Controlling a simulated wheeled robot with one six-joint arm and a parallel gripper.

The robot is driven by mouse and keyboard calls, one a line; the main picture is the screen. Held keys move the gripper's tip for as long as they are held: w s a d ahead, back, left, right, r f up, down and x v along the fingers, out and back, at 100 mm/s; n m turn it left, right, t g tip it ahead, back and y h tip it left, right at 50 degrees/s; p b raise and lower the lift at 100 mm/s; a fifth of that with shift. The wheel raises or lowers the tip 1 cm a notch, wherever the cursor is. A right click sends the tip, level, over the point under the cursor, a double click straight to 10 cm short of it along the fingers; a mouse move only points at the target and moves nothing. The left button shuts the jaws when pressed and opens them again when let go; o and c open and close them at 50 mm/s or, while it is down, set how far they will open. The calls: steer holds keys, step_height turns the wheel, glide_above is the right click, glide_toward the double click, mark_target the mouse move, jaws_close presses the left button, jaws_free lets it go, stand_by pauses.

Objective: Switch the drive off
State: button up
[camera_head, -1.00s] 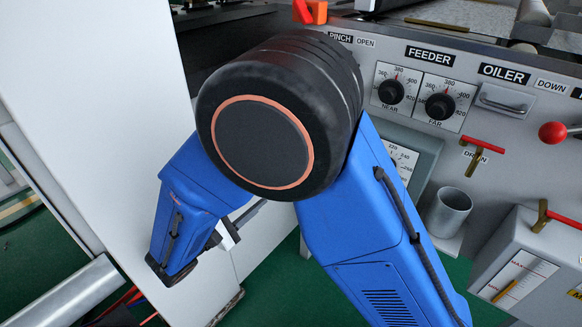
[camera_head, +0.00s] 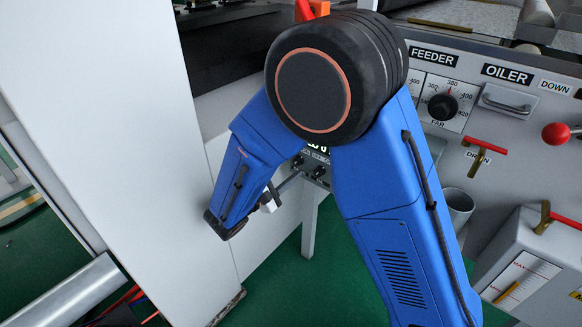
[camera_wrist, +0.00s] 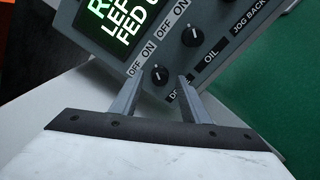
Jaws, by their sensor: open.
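In the head view the panel (camera_head: 318,165) shows partly behind my arm.
A second knob (camera_wrist: 191,36) marked OIL, with its own OFF and ON, sits close by, and a JOG BACK label (camera_wrist: 250,17) lies beyond it. A white cabinet (camera_head: 110,100) stands left. Red-handled valves (camera_head: 484,146) and a red ball lever (camera_head: 555,133) are at right.

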steer(key=shift+w+d, duration=0.2)
steer(key=shift+c, duration=0.7)
jaws_close()
steer(key=n, duration=1.2)
steer(key=c, duration=0.9)
jaws_free()
jaws_close()
